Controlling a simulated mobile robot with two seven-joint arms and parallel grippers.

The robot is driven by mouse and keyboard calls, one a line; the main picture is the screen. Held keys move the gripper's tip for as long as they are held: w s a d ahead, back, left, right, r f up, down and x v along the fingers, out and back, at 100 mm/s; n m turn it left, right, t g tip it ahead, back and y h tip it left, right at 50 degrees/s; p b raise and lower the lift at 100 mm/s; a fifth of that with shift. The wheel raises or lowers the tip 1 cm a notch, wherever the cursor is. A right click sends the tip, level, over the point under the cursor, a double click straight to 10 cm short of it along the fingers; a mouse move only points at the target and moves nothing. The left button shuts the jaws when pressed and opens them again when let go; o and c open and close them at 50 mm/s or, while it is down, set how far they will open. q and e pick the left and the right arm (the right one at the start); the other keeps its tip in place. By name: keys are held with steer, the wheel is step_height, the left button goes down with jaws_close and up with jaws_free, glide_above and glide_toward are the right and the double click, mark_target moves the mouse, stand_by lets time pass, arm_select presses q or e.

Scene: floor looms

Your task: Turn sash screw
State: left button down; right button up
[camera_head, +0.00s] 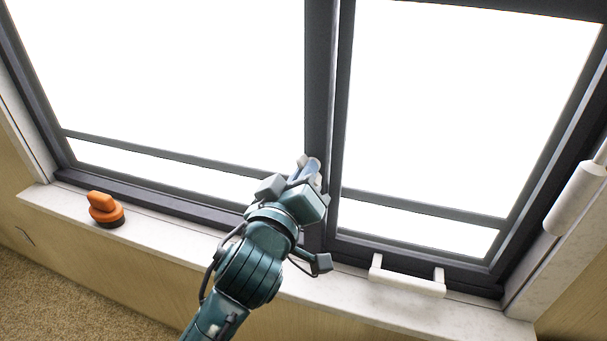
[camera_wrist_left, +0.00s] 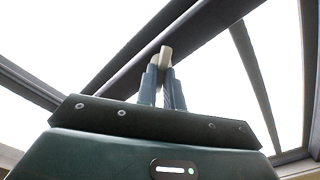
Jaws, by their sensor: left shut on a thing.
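The sash screw (camera_wrist_left: 166,56) shows in the left wrist view as a small pale piece at the dark vertical bar between the two window panes. My left gripper (camera_wrist_left: 161,84) is shut on it, with the pale end standing out past the fingertips. In the head view my left gripper (camera_head: 306,172) reaches up to the middle sash bar (camera_head: 322,90), and its fingers and wrist hide most of the screw. My right gripper is in neither view.
An orange suction-cup-like object (camera_head: 104,207) stands on the white sill (camera_head: 160,231) at left. A white handle (camera_head: 407,283) is at the right sash's bottom. A white cylinder (camera_head: 575,198) hangs at the right edge. The sill between the orange object and my arm is clear.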

arm_select(q)
steer(key=shift+n, duration=0.3)
steer(key=c, duration=1.5)
jaws_free()
